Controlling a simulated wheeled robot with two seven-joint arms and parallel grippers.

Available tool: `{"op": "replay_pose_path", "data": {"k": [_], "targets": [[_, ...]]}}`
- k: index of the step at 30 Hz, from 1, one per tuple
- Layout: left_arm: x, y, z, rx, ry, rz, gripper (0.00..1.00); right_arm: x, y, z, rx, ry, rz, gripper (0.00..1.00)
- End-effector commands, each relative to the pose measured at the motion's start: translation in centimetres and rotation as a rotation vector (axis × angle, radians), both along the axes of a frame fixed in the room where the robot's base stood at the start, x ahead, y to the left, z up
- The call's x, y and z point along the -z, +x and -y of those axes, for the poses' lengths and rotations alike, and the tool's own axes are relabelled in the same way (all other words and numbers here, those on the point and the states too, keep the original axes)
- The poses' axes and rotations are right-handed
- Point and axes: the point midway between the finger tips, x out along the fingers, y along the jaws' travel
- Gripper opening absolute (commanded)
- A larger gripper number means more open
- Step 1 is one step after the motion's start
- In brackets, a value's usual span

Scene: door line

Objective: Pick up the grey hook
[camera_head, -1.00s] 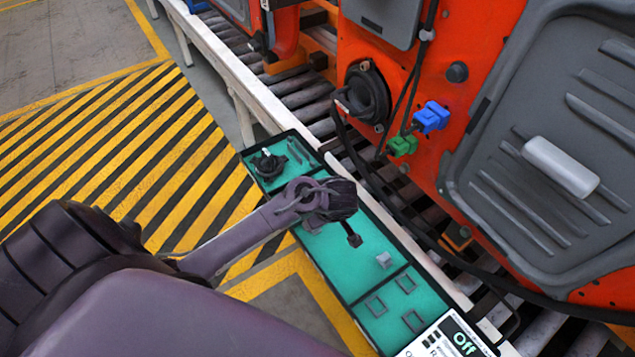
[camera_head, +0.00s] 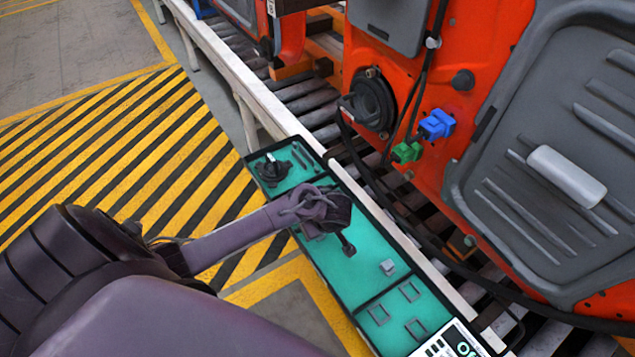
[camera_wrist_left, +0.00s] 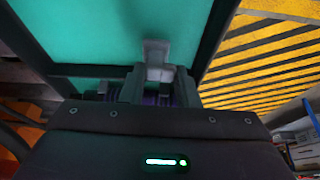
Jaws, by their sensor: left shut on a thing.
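The grey hook (camera_wrist_left: 156,50) shows in the left wrist view as a pale grey piece between the fingers of my left gripper (camera_wrist_left: 157,85). My left gripper is shut on it. In the head view my left gripper (camera_head: 345,238) is over the middle compartment of the teal-lined tray (camera_head: 330,262), and a small dark end shows below it. The hook's full shape and its gap to the tray floor cannot be made out. My right gripper is not in view.
A small grey block (camera_head: 387,267) sits in the tray's middle compartment. Square outlines mark the near compartment, and a black part (camera_head: 271,169) lies in the far one. A panel reading "Off" (camera_head: 455,340) stands at the near end. The orange door (camera_head: 440,70) rises on the right.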

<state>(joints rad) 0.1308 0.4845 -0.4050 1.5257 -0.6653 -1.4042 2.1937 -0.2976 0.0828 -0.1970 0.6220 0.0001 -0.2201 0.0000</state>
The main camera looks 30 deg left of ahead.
Motion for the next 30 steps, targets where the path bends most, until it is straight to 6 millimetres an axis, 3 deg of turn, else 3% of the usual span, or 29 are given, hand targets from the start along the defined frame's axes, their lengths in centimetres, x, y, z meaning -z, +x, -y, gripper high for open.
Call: {"op": "replay_pose_path", "data": {"k": [3, 11, 17, 23, 30], "targets": [[0.0, 0.0, 0.0, 0.0, 0.0, 0.0, 0.0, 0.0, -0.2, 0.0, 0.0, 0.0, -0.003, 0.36], [-0.1, 0.0, 0.0, 0.0, 0.0, 0.0, 0.0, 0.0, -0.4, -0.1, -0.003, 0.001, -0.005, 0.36], [-1.5, 0.0, 0.2, 0.0, -0.004, 0.001, 0.0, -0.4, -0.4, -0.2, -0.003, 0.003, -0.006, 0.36], [-5.7, 0.0, 0.2, -0.003, -0.007, 0.004, 0.0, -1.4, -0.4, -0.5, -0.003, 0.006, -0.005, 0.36], [-12.8, 0.1, 0.2, -0.003, -0.006, 0.007, 0.0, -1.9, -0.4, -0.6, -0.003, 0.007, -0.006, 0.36]]}}
